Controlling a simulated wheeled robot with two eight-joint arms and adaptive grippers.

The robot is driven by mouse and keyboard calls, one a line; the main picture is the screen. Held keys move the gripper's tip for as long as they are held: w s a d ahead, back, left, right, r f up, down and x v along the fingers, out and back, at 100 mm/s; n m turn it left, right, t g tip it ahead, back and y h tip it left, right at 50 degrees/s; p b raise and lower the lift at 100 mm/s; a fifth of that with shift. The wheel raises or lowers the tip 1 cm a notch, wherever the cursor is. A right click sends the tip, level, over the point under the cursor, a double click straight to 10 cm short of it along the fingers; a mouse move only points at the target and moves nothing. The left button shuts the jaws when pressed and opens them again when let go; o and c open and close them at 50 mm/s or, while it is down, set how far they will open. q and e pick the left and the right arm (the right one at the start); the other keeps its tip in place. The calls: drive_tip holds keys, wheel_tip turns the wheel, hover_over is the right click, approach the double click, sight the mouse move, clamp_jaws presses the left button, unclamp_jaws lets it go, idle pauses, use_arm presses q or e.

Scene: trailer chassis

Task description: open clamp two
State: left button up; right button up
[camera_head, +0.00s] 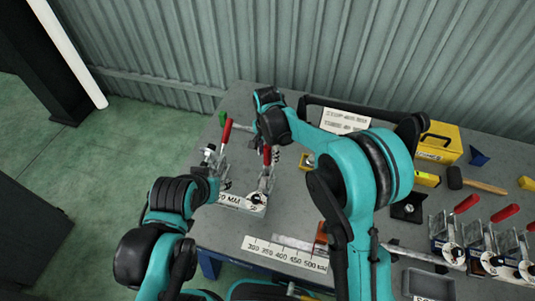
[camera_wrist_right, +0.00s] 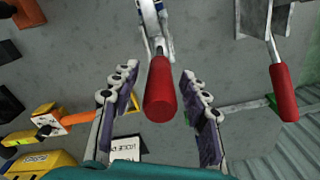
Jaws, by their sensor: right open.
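Two toggle clamps with red handles stand at the left end of the grey table. The left clamp's handle (camera_head: 226,133) is raised; it also shows at the right of the right wrist view (camera_wrist_right: 284,92). The right clamp's handle (camera_head: 267,155) stands up just below my right gripper (camera_head: 275,143). In the right wrist view my right gripper (camera_wrist_right: 158,74) is open, its fingers on either side of this red handle (camera_wrist_right: 160,95), with gaps visible on both sides. My left arm ends beside the left clamp; its fingers cannot be made out.
Several more red-handled clamps (camera_head: 467,205) stand at the right. A yellow box (camera_head: 438,143), a hammer (camera_head: 476,182) and a grey tray (camera_head: 428,284) share the table. A ruler plate (camera_head: 285,254) lies at the front. A corrugated wall (camera_head: 300,45) rises behind.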

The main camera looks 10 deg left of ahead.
clamp_jaws()
drive_tip(key=w+d+f+g+y+b, duration=0.1)
drive_tip(key=w+g, duration=0.4)
drive_tip(key=w, duration=0.1)
drive_tip(key=shift+w+d+f, duration=0.15)
drive_tip(key=shift+w+f, duration=0.05)
drive_tip(key=shift+f, duration=0.1)
idle(0.4)
